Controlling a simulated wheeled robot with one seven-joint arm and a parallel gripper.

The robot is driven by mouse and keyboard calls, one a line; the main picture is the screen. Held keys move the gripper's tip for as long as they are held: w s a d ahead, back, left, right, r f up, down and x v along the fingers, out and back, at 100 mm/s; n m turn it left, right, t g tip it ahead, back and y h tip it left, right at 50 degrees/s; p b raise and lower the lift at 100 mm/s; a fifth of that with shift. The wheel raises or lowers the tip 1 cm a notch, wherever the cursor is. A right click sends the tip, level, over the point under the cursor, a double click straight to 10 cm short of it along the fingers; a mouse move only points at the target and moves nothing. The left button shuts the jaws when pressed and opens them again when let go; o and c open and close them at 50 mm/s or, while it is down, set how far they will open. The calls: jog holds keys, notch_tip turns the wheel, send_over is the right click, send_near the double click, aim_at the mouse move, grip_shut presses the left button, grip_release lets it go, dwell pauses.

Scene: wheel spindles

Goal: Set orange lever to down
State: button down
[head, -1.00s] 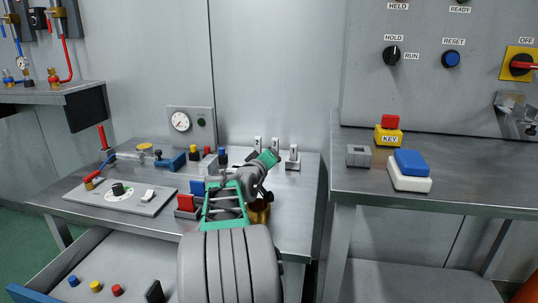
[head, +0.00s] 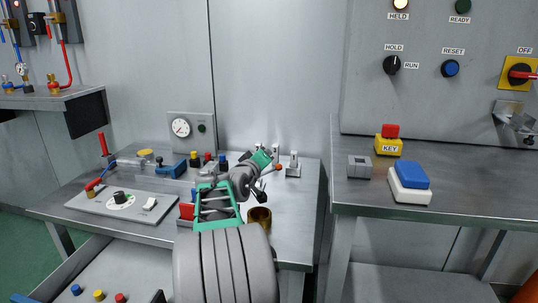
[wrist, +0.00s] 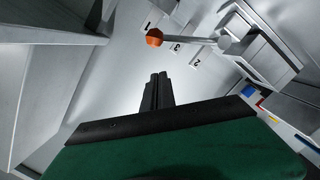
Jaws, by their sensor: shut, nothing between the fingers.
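The orange lever shows in the wrist view as a grey rod with an orange knob (wrist: 154,37) at its end. The rod runs right to a grey bracket (wrist: 232,40). Labels 1, 3 and 2 lie near the rod. In the head view the small orange knob (head: 278,167) shows at the back right of the left bench, just right of my arm's end. My gripper (wrist: 157,78) is shut and empty. In the wrist view its dark fingertips are below the knob, with a visible gap in the picture. In the head view my arm partly hides this area.
A brass cup (head: 259,217) stands close to my arm. Grey upright fittings (head: 293,164) stand behind the lever. A gauge box (head: 192,133) and a dial plate (head: 122,203) are further left. A separate right bench (head: 450,188) holds a blue-topped button box (head: 410,180).

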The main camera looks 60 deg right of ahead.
jog(key=s+a+r+p, duration=0.2)
jog(key=a+r+p, duration=0.4)
jog(key=a+p, duration=0.1)
jog(key=w+d+r+g+y+p, duration=0.25)
jog(key=d+r+p, duration=0.65)
jog(key=p, duration=1.8)
jog(key=a+f+m+g+y+p, duration=0.1)
jog(key=a+f+m+g+y, duration=0.1)
jog(key=a+f+m+y, duration=0.5)
jog(key=s+d+f+y+p, duration=0.1)
jog(key=s+d+f+p, duration=0.1)
jog(key=d+f, duration=0.3)
notch_tip(320, 180, down, 4)
jog(key=shift+s+d+n+p, duration=0.15)
jog(key=shift+n+p, duration=0.25)
jog(key=shift+p, duration=0.4)
